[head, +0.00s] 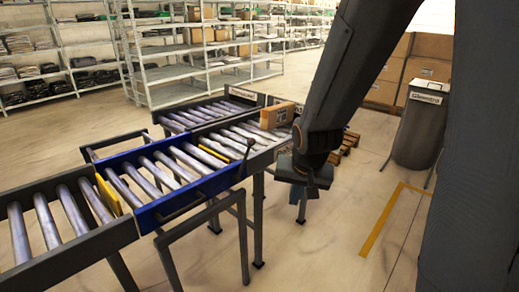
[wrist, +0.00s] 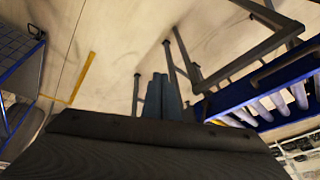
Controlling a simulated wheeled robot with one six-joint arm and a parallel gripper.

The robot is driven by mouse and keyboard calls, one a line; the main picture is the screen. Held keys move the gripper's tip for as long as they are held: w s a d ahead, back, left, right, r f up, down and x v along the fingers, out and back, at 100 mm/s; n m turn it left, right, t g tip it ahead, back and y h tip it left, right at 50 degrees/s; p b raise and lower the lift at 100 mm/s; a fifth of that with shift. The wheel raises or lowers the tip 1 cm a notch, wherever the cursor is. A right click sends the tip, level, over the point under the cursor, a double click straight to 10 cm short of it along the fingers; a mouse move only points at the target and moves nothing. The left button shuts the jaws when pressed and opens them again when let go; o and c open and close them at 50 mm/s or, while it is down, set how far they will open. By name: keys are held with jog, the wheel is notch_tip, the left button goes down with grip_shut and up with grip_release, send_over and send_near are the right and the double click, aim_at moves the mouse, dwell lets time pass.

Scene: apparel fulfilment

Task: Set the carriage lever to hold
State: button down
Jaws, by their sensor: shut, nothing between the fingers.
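The carriage (head: 150,215) is a blue-framed roller section set between grey conveyor sections in the head view. It also shows at the right of the wrist view (wrist: 240,98). A thin dark lever with a round knob (head: 250,143) rises at the carriage's near right corner, tilted slightly right. I cannot read any hold marking. My gripper (head: 298,194) hangs to the right of the lever, apart from it, pointing down beside the conveyor. In the wrist view its two blue-grey fingers (wrist: 160,78) are together and empty.
A cardboard box (head: 277,115) sits on the far rollers. Yellow bars (head: 108,195) cross the line at the carriage. A grey tubular frame (head: 200,240) juts out on the near side. A grey bin (head: 418,130) stands right.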

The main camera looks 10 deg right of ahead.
jog(key=w+d+f+m+t+y+b, duration=0.1)
jog(key=w+m+t+b, duration=0.3)
jog(key=w+m, duration=0.4)
jog(key=w+d+f+m+t+y+b, duration=0.1)
jog(key=w+m+t+b, duration=0.3)
jog(key=w, duration=1.4)
jog(key=d+m+t+y, duration=0.1)
jog(key=m+t, duration=0.2)
jog(key=m, duration=0.1)
jog(key=shift+w+f, duration=0.15)
jog(key=shift+w, duration=0.2)
jog(key=shift+w, duration=0.1)
jog(key=w+a+p, duration=0.2)
jog(key=w+a, duration=0.3)
jog(key=w, duration=0.2)
jog(key=shift+w+f, duration=0.15)
jog(key=shift+w, duration=0.25)
